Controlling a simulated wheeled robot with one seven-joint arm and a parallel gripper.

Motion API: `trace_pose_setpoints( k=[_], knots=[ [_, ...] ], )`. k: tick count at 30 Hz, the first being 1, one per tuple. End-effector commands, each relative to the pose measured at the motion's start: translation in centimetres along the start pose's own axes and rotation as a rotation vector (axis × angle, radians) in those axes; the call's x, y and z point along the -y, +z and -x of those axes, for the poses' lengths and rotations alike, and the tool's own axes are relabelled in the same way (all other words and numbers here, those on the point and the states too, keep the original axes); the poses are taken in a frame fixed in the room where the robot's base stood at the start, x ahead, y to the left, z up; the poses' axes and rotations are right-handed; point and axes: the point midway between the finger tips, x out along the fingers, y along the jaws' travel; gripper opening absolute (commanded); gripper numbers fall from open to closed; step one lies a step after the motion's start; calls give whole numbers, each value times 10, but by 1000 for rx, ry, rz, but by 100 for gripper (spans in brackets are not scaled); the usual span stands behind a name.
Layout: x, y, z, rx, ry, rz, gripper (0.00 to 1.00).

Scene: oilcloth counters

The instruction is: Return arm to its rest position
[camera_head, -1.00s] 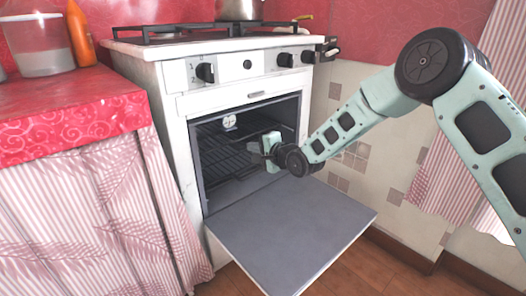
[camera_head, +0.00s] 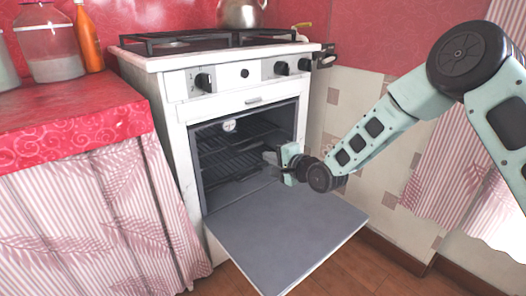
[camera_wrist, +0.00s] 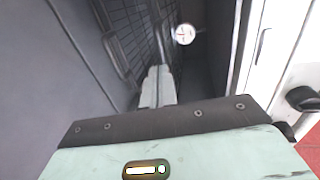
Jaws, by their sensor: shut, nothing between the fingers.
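My gripper (camera_head: 272,158) is at the right side of the open oven mouth, above the lowered door, with its fingers pointing left into the opening. In the wrist view the fingers (camera_wrist: 158,88) are together with nothing held. The oven (camera_head: 238,104) is white with black knobs, and its door (camera_head: 285,232) hangs down flat. Wire racks (camera_head: 235,148) and a round white dial (camera_head: 229,125) are inside; the dial also shows in the wrist view (camera_wrist: 184,35). My arm reaches in from the right.
A red cloth-covered counter (camera_head: 70,118) stands left of the oven, holding a glass jar (camera_head: 52,66) and an orange bottle (camera_head: 88,42). A metal kettle (camera_head: 240,13) is on the stovetop. The tiled wall (camera_head: 345,105) lies behind my arm. The floor right of the door is clear.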

Motion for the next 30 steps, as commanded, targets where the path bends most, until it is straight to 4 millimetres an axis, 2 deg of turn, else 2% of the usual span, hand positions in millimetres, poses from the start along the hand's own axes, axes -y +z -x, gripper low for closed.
trace_pose_setpoints(
  k=[4, 11, 14, 17, 20, 23, 27, 30],
  knots=[
    [2, -1, 26, -2, 3, -1, 0],
    [2, 2, 44, 4, 9, 13, 0],
    [5, 17, 50, 29, 65, 86, 0],
    [9, 45, 64, 83, 184, 238, 0],
    [10, 79, 94, 167, 339, 440, 0],
    [9, 109, 134, 269, 492, 637, 0],
    [6, 144, 205, 443, 681, 884, 0],
    [3, 162, 258, 577, 789, 1022, 0]
  ],
)
